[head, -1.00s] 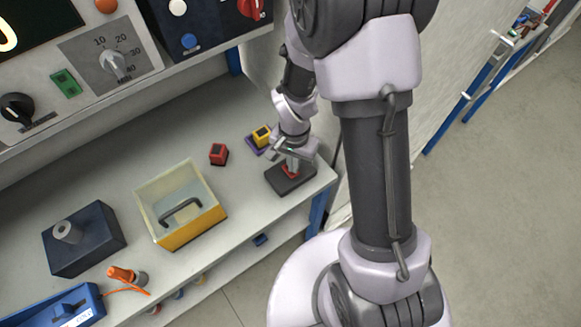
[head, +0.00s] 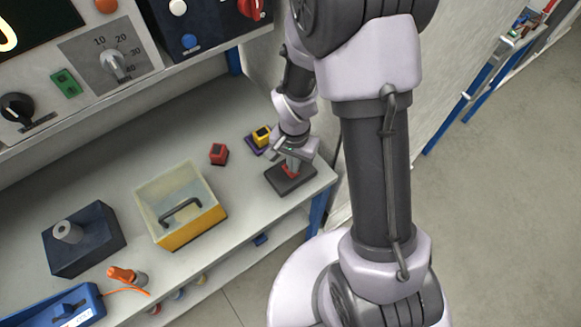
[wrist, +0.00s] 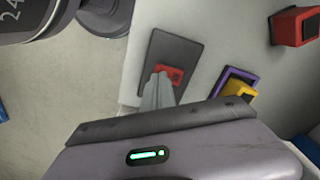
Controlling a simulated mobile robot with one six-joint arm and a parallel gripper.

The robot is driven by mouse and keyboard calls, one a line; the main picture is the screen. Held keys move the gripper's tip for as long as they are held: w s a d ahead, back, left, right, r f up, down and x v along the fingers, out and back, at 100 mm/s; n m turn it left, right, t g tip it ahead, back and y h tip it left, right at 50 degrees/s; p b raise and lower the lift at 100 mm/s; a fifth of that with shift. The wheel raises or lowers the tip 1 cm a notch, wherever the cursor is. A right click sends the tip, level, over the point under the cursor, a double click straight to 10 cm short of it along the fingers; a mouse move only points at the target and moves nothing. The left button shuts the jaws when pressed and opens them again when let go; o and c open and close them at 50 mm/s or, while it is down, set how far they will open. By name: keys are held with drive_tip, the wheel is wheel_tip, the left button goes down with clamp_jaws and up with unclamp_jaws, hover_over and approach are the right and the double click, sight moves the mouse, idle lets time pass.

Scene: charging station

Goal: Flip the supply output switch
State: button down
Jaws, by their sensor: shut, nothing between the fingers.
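My gripper (head: 292,164) is low over the bench's right corner, at a dark flat plate (head: 303,182) with a red piece on it. In the wrist view its fingers (wrist: 160,76) are together, with nothing between them. Their tips overlap the edge of the red piece (wrist: 174,72) on the plate (wrist: 186,52); I cannot tell whether they touch it. No readable label names the supply output switch. A green rocker switch (head: 66,83) is on the upper-left panel, and a blue box (head: 68,308) with a dark switch-like part sits at the lower left.
A red block (head: 218,154) and a yellow block (head: 261,136) on a purple base stand near my gripper.

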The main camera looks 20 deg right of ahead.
drive_tip(key=shift+f+b, duration=0.85)
drive_tip(key=shift+f, duration=0.1)
idle(0.4)
drive_tip(key=shift+r+p, duration=2.55)
drive_tip(key=shift+r, duration=1)
wheel_tip(320, 180, up, 12)
drive_tip(key=s+a+r+n+t+b, duration=0.1)
drive_tip(key=s+t+b, duration=0.1)
drive_tip(key=t+b, duration=0.1)
drive_tip(key=s+a+r+n+t+y+b, duration=0.2)
drive_tip(key=s+a+r+n, duration=0.1)
drive_tip(key=s+r, duration=0.5)
drive_tip(key=s, duration=0.3)
drive_tip(key=shift+t, duration=0.4)
drive_tip(key=shift+w, duration=0.1)
